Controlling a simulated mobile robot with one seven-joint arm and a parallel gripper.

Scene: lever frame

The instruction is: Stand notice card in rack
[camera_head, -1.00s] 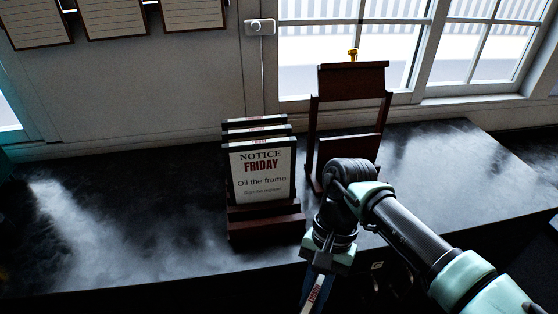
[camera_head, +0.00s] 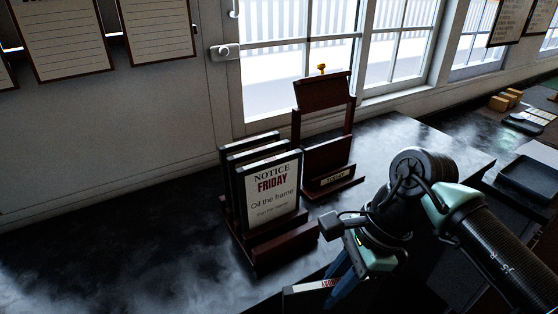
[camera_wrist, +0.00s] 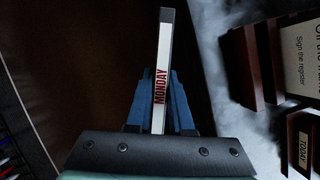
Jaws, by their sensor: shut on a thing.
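My gripper (camera_head: 340,274) is shut on a notice card (camera_head: 308,287), held low in front of the counter's front edge. In the wrist view the card (camera_wrist: 162,75) stands edge-on between the blue fingers (camera_wrist: 160,108), with MONDAY in red along its edge; its face is hidden. The dark red wooden rack (camera_head: 284,241) stands on the counter, beyond and left of my gripper. It holds three upright cards; the front one (camera_head: 270,190) reads NOTICE FRIDAY, Oil the frame. The rack (camera_wrist: 241,65) also shows at the right of the wrist view.
A wooden stand (camera_head: 325,95) with a yellow knob and a TODAY label stands just behind and right of the rack. The dark counter (camera_head: 120,250) is clear to the left. Windows and a wall with hanging sheets (camera_head: 155,28) lie behind. Trays (camera_head: 528,180) sit far right.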

